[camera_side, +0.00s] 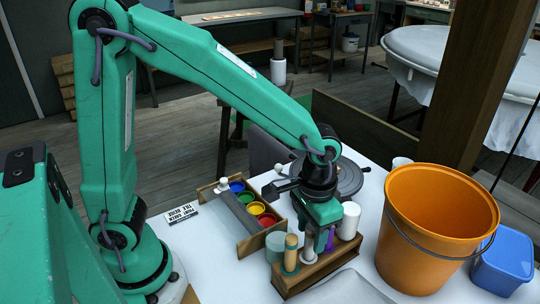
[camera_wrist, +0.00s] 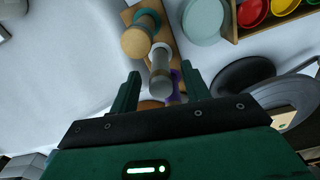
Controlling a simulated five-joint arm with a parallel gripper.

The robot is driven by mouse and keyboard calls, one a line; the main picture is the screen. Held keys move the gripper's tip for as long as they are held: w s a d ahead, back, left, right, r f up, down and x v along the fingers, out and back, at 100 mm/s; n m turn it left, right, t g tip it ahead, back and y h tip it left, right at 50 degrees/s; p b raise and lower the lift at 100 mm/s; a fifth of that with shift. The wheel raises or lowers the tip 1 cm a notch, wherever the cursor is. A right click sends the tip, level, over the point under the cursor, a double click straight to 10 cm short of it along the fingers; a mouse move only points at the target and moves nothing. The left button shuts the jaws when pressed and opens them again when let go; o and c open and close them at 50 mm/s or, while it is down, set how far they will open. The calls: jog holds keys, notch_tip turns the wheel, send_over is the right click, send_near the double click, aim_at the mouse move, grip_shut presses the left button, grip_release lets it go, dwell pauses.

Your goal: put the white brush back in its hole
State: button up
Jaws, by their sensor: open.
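The white brush, a pale upright handle (camera_side: 309,246), stands in the wooden rack (camera_side: 296,285) between a tan-topped brush (camera_side: 291,252) and a purple one (camera_side: 329,241). It appears seated in the rack, but its lower end is hard to see. In the wrist view the pale handle (camera_wrist: 160,68) lies in the gap between my jaws, slightly beyond their tips. My gripper (camera_wrist: 163,82) is open and holds nothing. In the side view it points down just behind the rack, partly hiding the purple brush.
A thick white cylinder (camera_side: 350,221) stands right of my gripper. An orange bucket (camera_side: 430,240) and a blue bin (camera_side: 505,260) stand further right. A pale teal jar (camera_side: 275,246) and a paint tray (camera_side: 229,207) are on the left. A grey turntable (camera_side: 350,180) is behind.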

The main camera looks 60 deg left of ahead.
jog(key=shift+r, duration=2.4)
jog(key=shift+a+r, duration=0.35)
jog(key=shift+a, duration=0.05)
jog(key=s+a+r+n+t, duration=0.1)
jog(key=s+a+r+t, duration=0.1)
jog(key=a, duration=0.5)
jog(key=s+a+r+t, duration=0.3)
jog(key=s+a+r, duration=0.2)
jog(key=s+a, duration=0.2)
jog(key=shift+s+a+n+t, duration=0.15)
jog(key=shift+a+n+t, duration=0.15)
jog(key=shift+a+n, duration=0.15)
jog(key=shift+c, duration=0.5)
